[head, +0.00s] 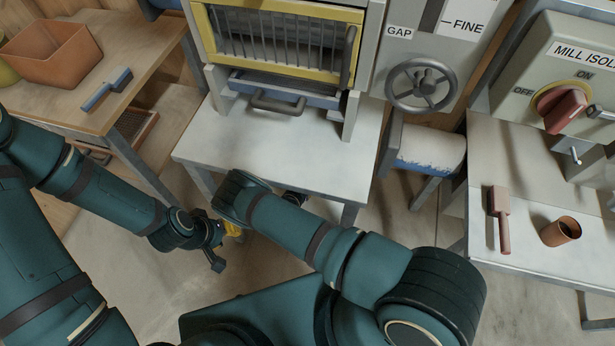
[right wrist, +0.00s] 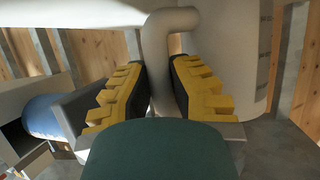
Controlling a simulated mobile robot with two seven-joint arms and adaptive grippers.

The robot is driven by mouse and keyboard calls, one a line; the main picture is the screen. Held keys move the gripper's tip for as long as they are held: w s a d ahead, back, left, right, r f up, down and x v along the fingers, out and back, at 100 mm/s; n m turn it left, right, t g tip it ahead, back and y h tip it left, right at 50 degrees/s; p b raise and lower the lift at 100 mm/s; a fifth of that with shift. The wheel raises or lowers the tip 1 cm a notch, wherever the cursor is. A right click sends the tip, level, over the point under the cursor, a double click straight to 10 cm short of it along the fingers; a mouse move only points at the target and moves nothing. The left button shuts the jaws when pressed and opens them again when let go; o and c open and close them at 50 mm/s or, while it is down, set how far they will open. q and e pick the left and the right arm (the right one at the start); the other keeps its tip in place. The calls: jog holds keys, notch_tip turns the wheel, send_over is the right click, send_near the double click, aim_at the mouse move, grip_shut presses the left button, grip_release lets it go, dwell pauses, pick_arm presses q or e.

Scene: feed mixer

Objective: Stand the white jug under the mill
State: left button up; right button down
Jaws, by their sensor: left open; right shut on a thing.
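The white jug (right wrist: 228,62) fills the upper right of the right wrist view, with its curved handle on its left side. My right gripper (right wrist: 160,80) is shut on that handle, one yellow-padded finger on each side. In the head view the jug and the right gripper are hidden behind my right arm and the table. The mill (head: 283,38), with its yellow-framed barred front, stands on a white table (head: 250,145). My left gripper (head: 222,245) is open below the table's front left corner, apart from the mill.
A handwheel (head: 421,86) is right of the mill. A brush (head: 499,215) and brown cup (head: 561,231) lie on the right bench, below the isolator switch (head: 562,105). An orange-brown bin (head: 52,55) and blue brush (head: 107,90) are on the left bench. The mill table's front top is clear.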

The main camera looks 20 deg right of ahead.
jog(key=shift+f, duration=0.4)
jog(key=c, duration=1)
grip_release()
jog(key=shift+s, duration=0.1)
